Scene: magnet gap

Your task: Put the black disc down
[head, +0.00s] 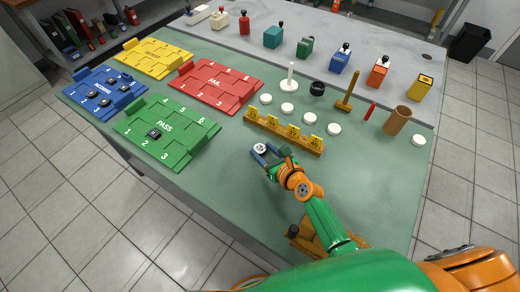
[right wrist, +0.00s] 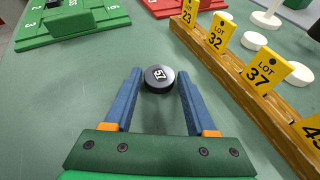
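A black disc (head: 260,148) with a white label reading 57 is on the green table, between the fingertips of my right gripper (head: 264,153). In the right wrist view the disc (right wrist: 160,77) lies between the blue fingertips of the gripper (right wrist: 160,76), with a thin gap showing on each side. The right gripper is open around it. The disc looks flat, label up. My left gripper is not in view.
A wooden rack (head: 284,131) with yellow lot tags stands just beyond. White discs lie behind the rack.

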